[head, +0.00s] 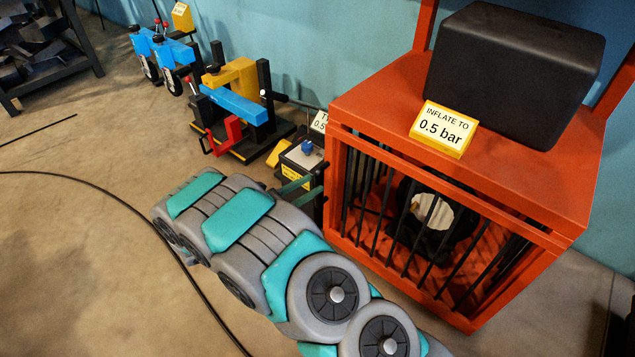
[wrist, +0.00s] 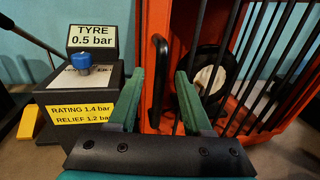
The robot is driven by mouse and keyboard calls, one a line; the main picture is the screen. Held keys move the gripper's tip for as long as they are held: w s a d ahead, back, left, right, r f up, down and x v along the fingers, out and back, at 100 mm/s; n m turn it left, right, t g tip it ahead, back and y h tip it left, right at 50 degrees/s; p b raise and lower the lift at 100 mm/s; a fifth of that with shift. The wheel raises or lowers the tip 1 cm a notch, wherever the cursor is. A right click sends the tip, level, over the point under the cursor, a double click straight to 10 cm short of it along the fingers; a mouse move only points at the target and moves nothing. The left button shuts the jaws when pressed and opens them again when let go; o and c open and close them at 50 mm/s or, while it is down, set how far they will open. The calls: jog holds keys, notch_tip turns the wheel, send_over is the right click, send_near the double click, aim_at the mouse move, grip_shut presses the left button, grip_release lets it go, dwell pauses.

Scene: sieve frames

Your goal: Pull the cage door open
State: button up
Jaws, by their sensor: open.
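The orange cage (head: 465,165) stands at the right in the head view. Its barred front door (head: 425,235), with black bars, looks shut against the frame. In the wrist view, the black vertical door handle (wrist: 158,75) stands on an orange upright, left of the bars (wrist: 255,70). My gripper (head: 308,180) is open at the cage's left front edge. In the wrist view, my gripper's green fingers (wrist: 158,95) stand on either side of the handle, with gaps on both sides. I cannot tell how deep the handle sits between them. In the head view, the handle is not clear.
A tyre (wrist: 210,82) sits inside the cage. A black box (head: 515,65) and an "INFLATE TO 0.5 bar" sign (head: 444,128) are on top. A gauge unit with a blue knob (wrist: 80,61) stands close left of my gripper. A hose (head: 120,195) crosses the floor.

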jog(key=shift+x, duration=1.5)
jog(key=shift+c, duration=0.2)
grip_shut()
